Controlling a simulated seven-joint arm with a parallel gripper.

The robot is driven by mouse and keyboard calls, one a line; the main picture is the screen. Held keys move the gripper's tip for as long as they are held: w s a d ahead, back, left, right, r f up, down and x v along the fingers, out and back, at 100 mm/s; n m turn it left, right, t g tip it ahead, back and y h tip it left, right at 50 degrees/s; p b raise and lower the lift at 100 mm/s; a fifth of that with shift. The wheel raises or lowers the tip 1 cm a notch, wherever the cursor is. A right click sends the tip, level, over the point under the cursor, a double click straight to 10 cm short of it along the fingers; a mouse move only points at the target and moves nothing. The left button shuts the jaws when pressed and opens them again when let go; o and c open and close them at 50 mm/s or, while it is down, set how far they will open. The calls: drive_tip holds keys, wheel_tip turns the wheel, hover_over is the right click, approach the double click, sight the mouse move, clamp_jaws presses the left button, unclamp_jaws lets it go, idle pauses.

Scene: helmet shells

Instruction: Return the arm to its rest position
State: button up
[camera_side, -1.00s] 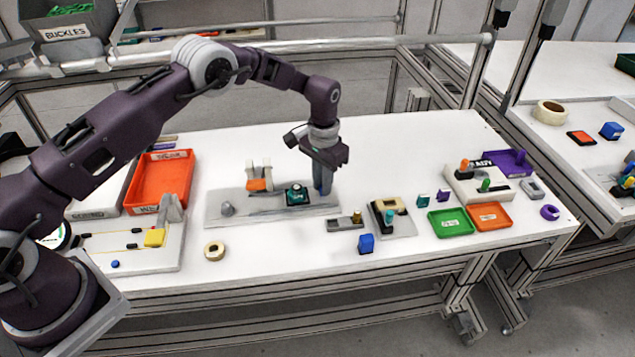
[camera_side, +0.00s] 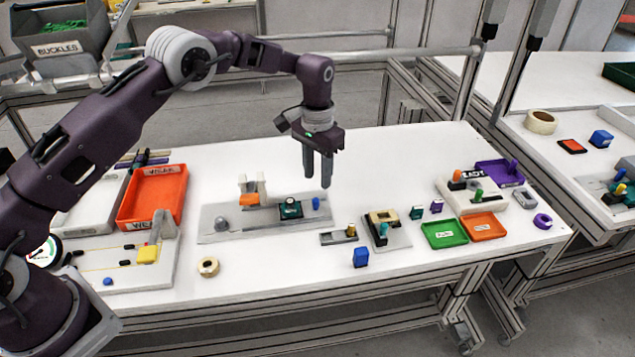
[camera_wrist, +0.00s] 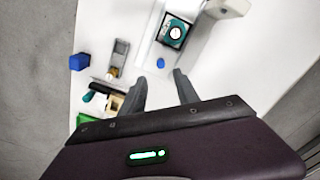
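My gripper (camera_side: 317,180) hangs pointing down above the right end of the grey base plate (camera_side: 225,234). Its two fingers are apart with nothing between them. In the wrist view the open fingertips (camera_wrist: 160,77) also stand apart. A blue peg (camera_side: 316,203) stands on the plate just below the fingertips, clear of them; it shows as a blue spot in the wrist view (camera_wrist: 161,63). The teal-and-black block (camera_side: 290,208) sits on the plate beside it. The arm is stretched out over the table.
A green tray (camera_side: 445,233) and an orange tray (camera_side: 482,227) lie at right. The space above the table is clear.

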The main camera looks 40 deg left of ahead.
drive_tip(key=s+a+r+n+t, duration=0.1)
drive_tip(key=s+a+r+t, duration=0.1)
drive_tip(key=s+r, duration=0.85)
drive_tip(key=s+a+r+t, duration=0.1)
drive_tip(key=s+r, duration=0.6)
drive_tip(key=r, duration=0.7)
drive_tip(key=s+a+f+t, duration=0.1)
drive_tip(key=s+f+t, duration=0.1)
drive_tip(key=s, duration=1.9)
drive_tip(key=shift+s+a+n+t, duration=0.15)
drive_tip(key=shift+s+n+t, duration=0.15)
drive_tip(key=shift+s+n, duration=0.1)
drive_tip(key=shift+w, duration=0.1)
